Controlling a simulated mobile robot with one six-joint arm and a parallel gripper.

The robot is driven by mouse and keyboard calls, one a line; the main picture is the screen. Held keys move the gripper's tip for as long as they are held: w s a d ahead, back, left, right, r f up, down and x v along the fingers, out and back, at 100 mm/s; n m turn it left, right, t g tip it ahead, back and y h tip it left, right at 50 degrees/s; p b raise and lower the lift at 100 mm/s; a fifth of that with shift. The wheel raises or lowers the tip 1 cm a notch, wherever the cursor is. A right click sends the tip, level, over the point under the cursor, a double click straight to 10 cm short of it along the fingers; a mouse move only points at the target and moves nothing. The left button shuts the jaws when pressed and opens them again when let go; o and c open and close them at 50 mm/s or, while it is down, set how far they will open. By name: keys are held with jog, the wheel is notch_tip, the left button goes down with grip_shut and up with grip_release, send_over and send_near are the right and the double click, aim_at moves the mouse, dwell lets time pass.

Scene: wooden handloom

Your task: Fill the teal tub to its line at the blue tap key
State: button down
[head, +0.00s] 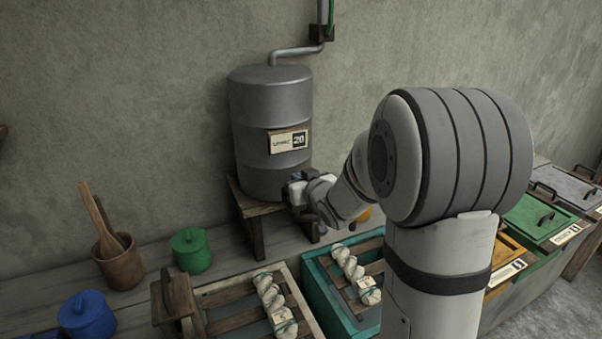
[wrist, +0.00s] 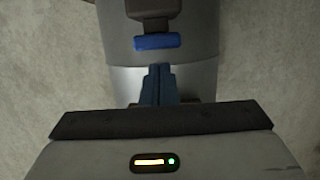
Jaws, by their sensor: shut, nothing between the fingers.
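The grey tank (head: 270,110) stands on a wooden stand against the wall. The blue tap key (wrist: 157,41) shows in the wrist view on a dark tap body in front of the tank. My gripper (wrist: 159,68) is shut and empty, its fingertips just below the key in that picture with a small gap between; I cannot tell the depth. In the head view my gripper (head: 291,188) is at the tank's lower front and mostly hides the tap. The teal tub (head: 318,298) is below, holding a wooden rack and a twisted white skein (head: 356,272). My arm covers its right side; its fill line is not visible.
A pale tub with a rack and skein (head: 277,303) stands left of the teal tub. A green pot (head: 191,251), a blue pot (head: 87,316) and a wooden bucket (head: 120,268) are further left. Lidded vats, one green (head: 540,217), line the right. A pipe (head: 293,50) enters the tank top.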

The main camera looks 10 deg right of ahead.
jog(key=shift+f, duration=0.6)
